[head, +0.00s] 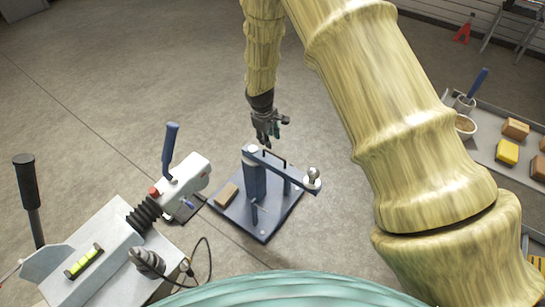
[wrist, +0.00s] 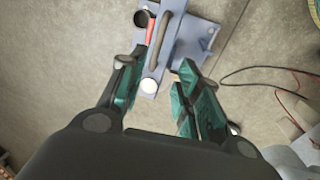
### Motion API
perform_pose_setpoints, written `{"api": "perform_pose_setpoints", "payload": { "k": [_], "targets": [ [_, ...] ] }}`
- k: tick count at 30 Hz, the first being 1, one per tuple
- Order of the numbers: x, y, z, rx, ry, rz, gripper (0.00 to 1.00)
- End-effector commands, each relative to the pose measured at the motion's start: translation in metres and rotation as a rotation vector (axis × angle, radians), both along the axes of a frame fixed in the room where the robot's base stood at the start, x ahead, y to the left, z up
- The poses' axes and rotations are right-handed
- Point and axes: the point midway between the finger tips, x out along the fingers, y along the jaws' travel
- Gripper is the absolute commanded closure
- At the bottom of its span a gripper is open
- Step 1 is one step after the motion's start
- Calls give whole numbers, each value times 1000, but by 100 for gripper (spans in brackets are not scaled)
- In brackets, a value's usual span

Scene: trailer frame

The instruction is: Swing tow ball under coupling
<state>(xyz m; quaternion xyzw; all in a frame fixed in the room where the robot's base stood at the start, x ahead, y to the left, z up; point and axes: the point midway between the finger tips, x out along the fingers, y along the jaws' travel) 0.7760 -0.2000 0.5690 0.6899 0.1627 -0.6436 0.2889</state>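The tow ball (head: 313,175) is a grey ball at the right end of a blue swing arm (head: 292,176) on a blue post (head: 255,180). A dark bar handle (head: 285,162) stands on the arm; it also shows in the wrist view (wrist: 166,38). The coupling (head: 188,175), a white housing with a blue lever (head: 170,145), is left of the post, with the ball well apart from it. My gripper (head: 267,141) points down near the handle and post. Its teal fingers are open in the wrist view, with the handle ahead of the gap; contact cannot be told.
The blue base plate (head: 268,225) holds a tan block (head: 227,194). The trailer frame (head: 105,255), with a level and a black-gripped lever (head: 26,180), is at left. A tray bench (head: 487,140) with blocks stands right. Concrete floor behind the stand is clear.

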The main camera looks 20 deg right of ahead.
Motion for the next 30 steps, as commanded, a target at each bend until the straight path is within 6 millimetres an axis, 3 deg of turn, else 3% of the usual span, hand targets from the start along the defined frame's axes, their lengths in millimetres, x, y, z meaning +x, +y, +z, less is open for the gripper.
{"api": "perform_pose_setpoints", "payload": {
  "k": [5,22,30],
  "targets": [
    [7,-2,-4,-10,1,9,66],
    [16,-16,-87,-8,1,6,66],
    [18,-18,-101,-7,0,6,66]
  ]
}}
